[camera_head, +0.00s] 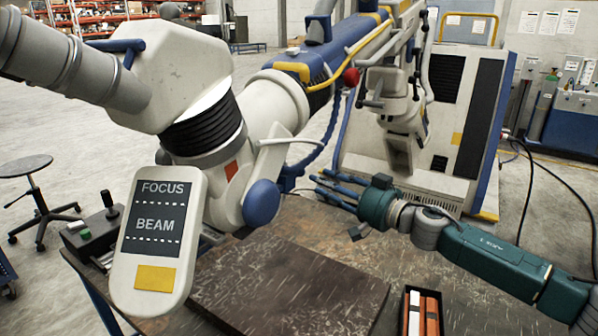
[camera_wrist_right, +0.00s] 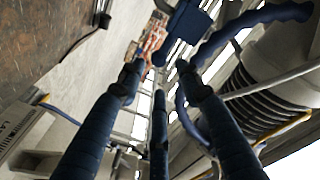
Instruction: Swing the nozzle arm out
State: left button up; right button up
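A blue and cream arm (camera_head: 335,52) with a yellow rail runs from the middle to the upper right in the head view. At its far end hangs a cream head with a nozzle-like lower part (camera_head: 400,110); I cannot tell for certain which part is the nozzle arm. A red knob (camera_head: 351,77) sits beside it. My right gripper (camera_head: 335,186) is open and empty, its blue fingers pointing left, below the head and apart from it. In the right wrist view its fingers (camera_wrist_right: 158,80) are spread, with a blue block (camera_wrist_right: 188,20) beyond. My left gripper is out of view.
A cream column with a FOCUS/BEAM panel (camera_head: 152,230) stands at left. The dark table (camera_head: 470,262) carries a brown slab (camera_head: 285,290), a small box of blocks (camera_head: 421,312) and a joystick box (camera_head: 100,235). A large cabinet (camera_head: 465,75) stands behind my right arm.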

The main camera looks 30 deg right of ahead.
aim_at(303, 173)
jog(key=p+x, duration=0.3)
jog(key=x, duration=0.5)
jog(key=shift+w+a+r, duration=0.1)
jog(key=shift+w+r, duration=0.05)
jog(key=shift+w+a, duration=0.2)
jog(key=shift+w, duration=0.25)
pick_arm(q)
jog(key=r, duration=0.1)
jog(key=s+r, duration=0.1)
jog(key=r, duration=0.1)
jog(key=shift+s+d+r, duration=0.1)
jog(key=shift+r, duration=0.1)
pick_arm(e)
grip_shut()
